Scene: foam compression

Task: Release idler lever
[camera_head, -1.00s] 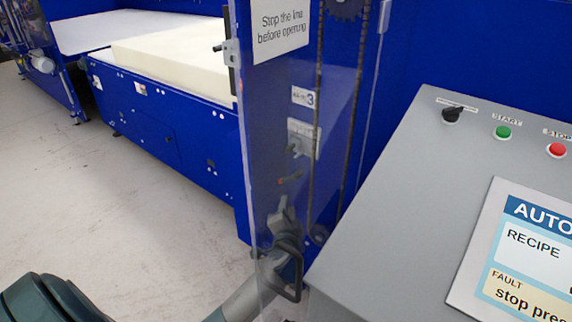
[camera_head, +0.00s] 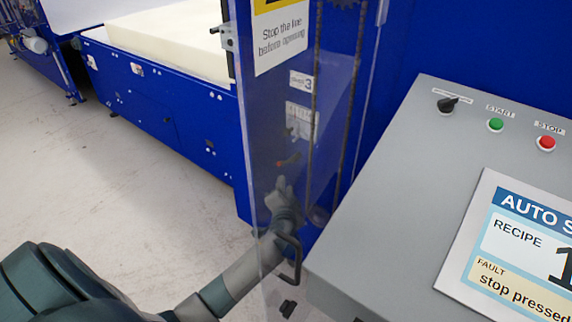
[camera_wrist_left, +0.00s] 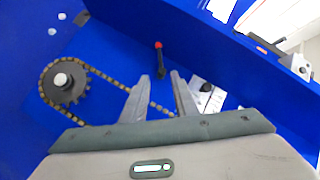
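The idler lever (camera_wrist_left: 160,58) is a short black bar with a red tip on the blue machine wall, ahead of my fingers in the left wrist view. In the head view its red-orange end (camera_head: 289,160) shows through the clear guard panel. My left gripper (camera_wrist_left: 161,88) has two grey fingers spread apart with nothing between them. In the head view my left gripper (camera_head: 281,183) is seen through the panel, just below the lever, and no contact is visible. My right gripper is in neither view.
A chain and sprocket (camera_wrist_left: 64,82) lie left of the lever. The clear guard (camera_head: 262,130) with its black handle (camera_head: 296,258) stands close to my left arm. The grey control console (camera_head: 400,190) is at right; its screen reads "stop pressed". A foam block (camera_head: 170,45) lies behind.

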